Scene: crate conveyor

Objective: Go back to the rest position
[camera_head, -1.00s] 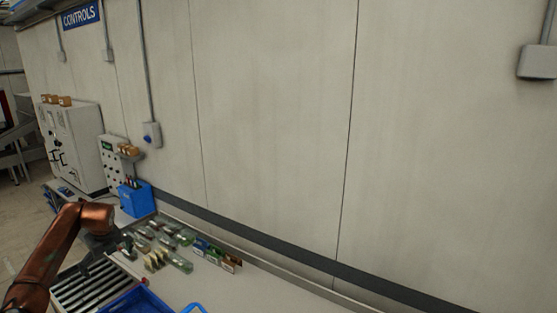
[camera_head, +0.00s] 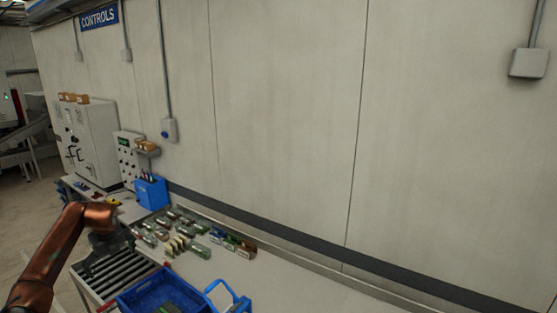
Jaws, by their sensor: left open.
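My left arm comes in from the lower left, copper-coloured. Its dark left gripper (camera_head: 122,243) is over the far end of the roller conveyor, open, with nothing seen between its fingers; the fingertips are small and hard to make out. A blue crate (camera_head: 140,293) stands at the near end of the rollers, apart from the gripper, with some dark items inside. My right gripper is not in view.
The roller conveyor (camera_head: 104,270) runs beside a pale worktop (camera_head: 290,285). Several green and tan parts (camera_head: 180,240) lie near the gripper. A blue bin (camera_head: 151,192), a control box (camera_head: 129,157) and a blue-handled carrier (camera_head: 226,297) stand around. The wall bounds the back.

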